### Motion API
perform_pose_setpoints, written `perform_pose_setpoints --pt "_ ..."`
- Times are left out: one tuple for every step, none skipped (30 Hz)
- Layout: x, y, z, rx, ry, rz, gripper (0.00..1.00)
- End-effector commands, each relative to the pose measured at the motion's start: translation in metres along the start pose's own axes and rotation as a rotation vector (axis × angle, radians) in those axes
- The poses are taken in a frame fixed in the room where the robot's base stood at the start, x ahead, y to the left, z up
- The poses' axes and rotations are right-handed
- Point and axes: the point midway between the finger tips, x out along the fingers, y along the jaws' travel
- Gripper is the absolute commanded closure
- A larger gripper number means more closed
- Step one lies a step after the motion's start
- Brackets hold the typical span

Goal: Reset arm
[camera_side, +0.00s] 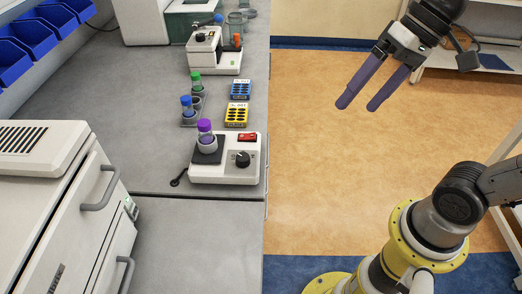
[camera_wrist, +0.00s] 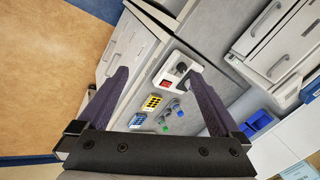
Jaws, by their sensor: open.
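My gripper (camera_side: 359,99) is open and empty, with two long purple fingers pointing down and to the left. In the side view it hangs over the orange floor, to the right of the grey bench (camera_side: 165,85) and apart from it. In the wrist view my gripper (camera_wrist: 160,90) shows its two fingers spread wide at left and right, with the bench and its tools beyond them. Nothing is between the fingertips.
On the bench a purple-capped vial (camera_side: 205,134) stands on a white stirrer (camera_side: 225,170). Yellow (camera_side: 237,114) and blue (camera_side: 241,89) racks, blue- (camera_side: 187,107) and green-capped (camera_side: 195,82) vials and a white device (camera_side: 215,58) stand behind. A white cabinet (camera_side: 45,150) is at left. The floor (camera_side: 330,180) around my gripper is clear.

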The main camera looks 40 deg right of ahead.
Motion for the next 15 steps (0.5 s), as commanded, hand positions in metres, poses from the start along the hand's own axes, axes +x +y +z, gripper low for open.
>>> perform_pose_setpoints --pt "0.004 -0.006 -0.014 0.052 -0.042 -0.026 0.00" --pt "0.005 -0.010 -0.023 0.084 -0.064 -0.045 0.00" --pt "0.008 -0.014 -0.034 0.126 -0.095 -0.070 0.00" --pt "0.011 -0.017 -0.044 0.160 -0.118 -0.090 0.00" --pt "0.014 -0.019 -0.053 0.192 -0.141 -0.109 0.00" --pt "0.018 -0.021 -0.066 0.235 -0.169 -0.135 0.00" --pt "0.021 -0.022 -0.075 0.267 -0.191 -0.155 0.00" --pt "0.025 -0.022 -0.085 0.299 -0.211 -0.174 0.00" --pt "0.030 -0.021 -0.098 0.341 -0.238 -0.200 0.00" --pt "0.034 -0.020 -0.109 0.373 -0.256 -0.220 0.00" --pt "0.038 -0.019 -0.119 0.405 -0.276 -0.240 0.00" --pt "0.044 -0.015 -0.133 0.448 -0.298 -0.267 0.00" --pt "0.049 -0.012 -0.142 0.479 -0.317 -0.287 0.00" --pt "0.053 -0.009 -0.152 0.511 -0.333 -0.307 0.00" --pt "0.060 -0.003 -0.166 0.553 -0.354 -0.334 0.00"
